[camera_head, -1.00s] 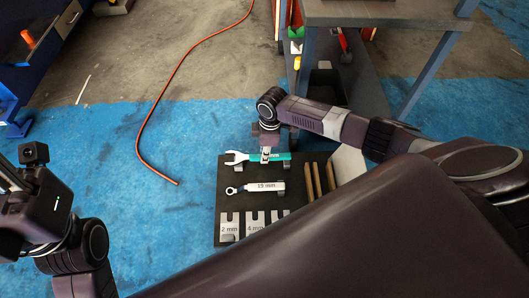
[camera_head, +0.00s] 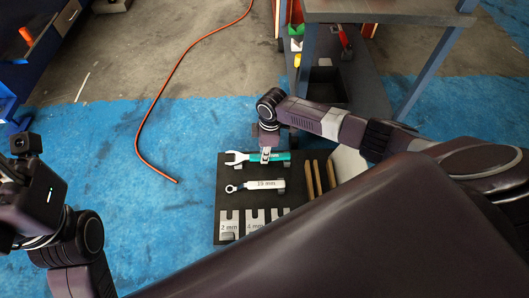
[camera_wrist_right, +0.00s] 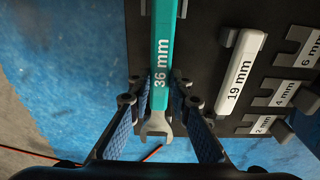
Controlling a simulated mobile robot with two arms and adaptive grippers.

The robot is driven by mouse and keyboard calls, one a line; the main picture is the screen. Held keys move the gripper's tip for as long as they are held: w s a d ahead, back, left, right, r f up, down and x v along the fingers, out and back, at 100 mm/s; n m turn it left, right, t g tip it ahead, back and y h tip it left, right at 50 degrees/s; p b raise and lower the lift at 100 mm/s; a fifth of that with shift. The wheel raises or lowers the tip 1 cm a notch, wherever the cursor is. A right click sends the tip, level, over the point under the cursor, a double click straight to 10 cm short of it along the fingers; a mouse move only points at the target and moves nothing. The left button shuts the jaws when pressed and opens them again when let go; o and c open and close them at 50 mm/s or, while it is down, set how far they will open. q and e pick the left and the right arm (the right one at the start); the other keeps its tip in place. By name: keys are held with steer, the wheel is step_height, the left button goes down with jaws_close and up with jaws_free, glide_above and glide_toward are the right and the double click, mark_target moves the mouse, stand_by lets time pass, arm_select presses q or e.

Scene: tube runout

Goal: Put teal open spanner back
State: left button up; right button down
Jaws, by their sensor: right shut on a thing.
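The teal open spanner (camera_head: 278,157), marked 36 mm, lies across the upper part of a dark tool board (camera_head: 228,205) in the head view. Its silver open jaw points left. My right gripper (camera_head: 265,158) is over its left part. In the right wrist view, the fingers of my right gripper (camera_wrist_right: 160,112) are on both sides of the teal spanner (camera_wrist_right: 160,60), near its open end. Whether the spanner rests on its holders or just above them is hard to tell. My left gripper (camera_head: 30,190) is at the left edge, with its fingertips not clearly visible.
A 19 mm spanner (camera_head: 262,186) sits below the teal one on the board. Slotted labelled holders (camera_head: 255,222) line the front, and wooden sticks (camera_head: 309,180) stand at the right. A bench (camera_head: 385,12) is behind. An orange cable (camera_head: 157,85) crosses the floor.

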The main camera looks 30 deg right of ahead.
steer(key=shift+f, duration=0.15)
steer(key=c, duration=1.7)
jaws_free()
steer(key=o, duration=0.5)
